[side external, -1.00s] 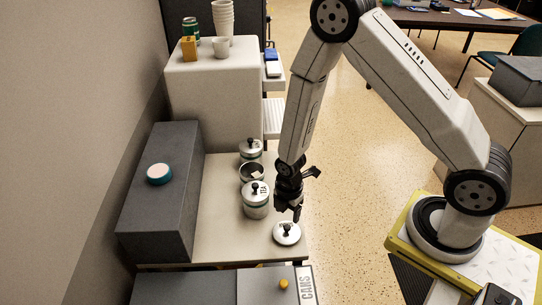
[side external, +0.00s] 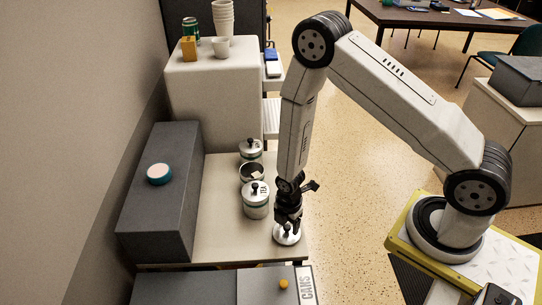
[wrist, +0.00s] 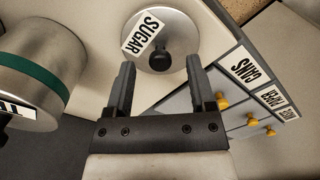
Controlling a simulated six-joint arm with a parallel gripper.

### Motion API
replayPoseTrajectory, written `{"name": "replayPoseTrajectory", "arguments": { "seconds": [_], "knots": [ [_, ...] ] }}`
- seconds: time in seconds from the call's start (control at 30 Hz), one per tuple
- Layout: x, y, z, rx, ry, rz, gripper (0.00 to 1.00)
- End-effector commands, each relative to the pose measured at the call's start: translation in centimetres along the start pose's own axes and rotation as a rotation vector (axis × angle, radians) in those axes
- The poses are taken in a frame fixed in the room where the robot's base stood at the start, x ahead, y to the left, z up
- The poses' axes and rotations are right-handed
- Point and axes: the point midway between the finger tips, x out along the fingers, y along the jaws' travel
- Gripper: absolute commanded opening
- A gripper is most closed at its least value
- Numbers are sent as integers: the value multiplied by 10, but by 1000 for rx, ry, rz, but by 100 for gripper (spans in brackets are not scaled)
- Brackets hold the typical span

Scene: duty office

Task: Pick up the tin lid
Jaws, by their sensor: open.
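The tin lid (side external: 281,239) is a round silver disc with a black knob, lying flat near the front right of the light counter. In the wrist view the lid (wrist: 180,52) carries a "SUGAR" label, and its black knob (wrist: 159,58) stands just beyond and between my fingertips. My gripper (side external: 288,226) is directly over the lid, pointing down. In the wrist view my gripper (wrist: 160,75) is open with nothing between its fingers. An open tin (side external: 252,173) without a lid stands further back on the counter.
A lidded tin labelled "TEA" (side external: 256,201) stands left of my gripper, and another lidded tin (side external: 250,149) stands at the back. A dark grey block (side external: 158,205) borders the counter's left. Labelled drawers with yellow knobs (wrist: 222,101) lie beyond the counter's edge.

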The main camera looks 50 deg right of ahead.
Motion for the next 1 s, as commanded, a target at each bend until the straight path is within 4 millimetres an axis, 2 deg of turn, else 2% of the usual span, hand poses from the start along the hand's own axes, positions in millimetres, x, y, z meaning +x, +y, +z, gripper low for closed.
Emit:
{"name": "replayPoseTrajectory", "arguments": {
  "seconds": [0.2, 0.73, 0.93, 0.97, 1.0],
  "knots": [
    [11, 0, 0, 0, 0, 0, 70],
    [11, 0, 0, -1, 0, 0, 70],
    [11, 0, 0, -1, 0, 0, 7],
    [11, 0, 0, -1, 0, 0, 0],
    [11, 0, 0, -1, 0, 0, 0]
  ]
}}
